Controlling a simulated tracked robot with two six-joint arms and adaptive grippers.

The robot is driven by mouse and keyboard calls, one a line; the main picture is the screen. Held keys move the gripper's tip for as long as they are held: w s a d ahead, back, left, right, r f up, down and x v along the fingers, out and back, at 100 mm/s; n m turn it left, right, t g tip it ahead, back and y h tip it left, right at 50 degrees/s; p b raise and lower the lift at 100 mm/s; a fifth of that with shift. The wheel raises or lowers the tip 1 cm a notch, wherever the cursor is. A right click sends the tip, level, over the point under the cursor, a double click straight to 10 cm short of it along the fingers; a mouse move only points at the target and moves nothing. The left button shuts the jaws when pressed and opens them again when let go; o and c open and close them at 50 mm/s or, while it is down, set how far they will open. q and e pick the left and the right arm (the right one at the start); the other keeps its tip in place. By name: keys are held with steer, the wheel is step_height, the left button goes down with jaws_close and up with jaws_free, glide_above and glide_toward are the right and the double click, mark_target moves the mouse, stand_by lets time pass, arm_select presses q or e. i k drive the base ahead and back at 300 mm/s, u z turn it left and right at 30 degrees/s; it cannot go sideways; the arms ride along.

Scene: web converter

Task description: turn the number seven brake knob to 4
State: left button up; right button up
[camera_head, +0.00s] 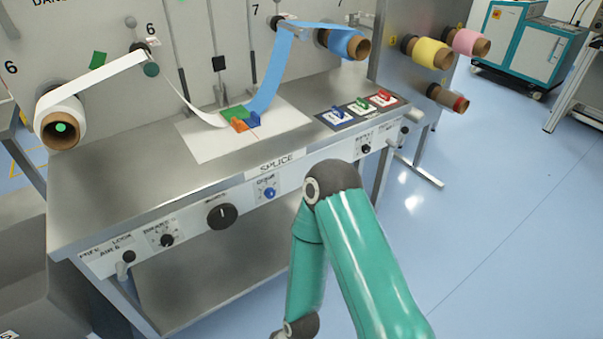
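The number seven brake knob appears to be the small black knob (366,149) with a white dial plate at the right end of the bench's front panel. Its label and pointer setting are too small to read. A similar black brake knob (167,240) sits at the left end, near the lettering for axis 6. One green arm of mine rises from the bottom and bends at a dark joint in front of the panel, left of the right-hand knob. Its gripper is out of frame. My other gripper is not in view either.
Between the brake knobs are a large black knob (222,216) and a blue knob (270,193). A small black knob (404,130) lies farther right. Blue, green and red handles (362,105) stand on the bench top. Paper rolls (345,43) hang above.

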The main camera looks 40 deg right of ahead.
mark_target(366, 148)
steer(key=u, duration=1.8)
steer(key=i, duration=0.1)
steer(key=z, duration=2.9)
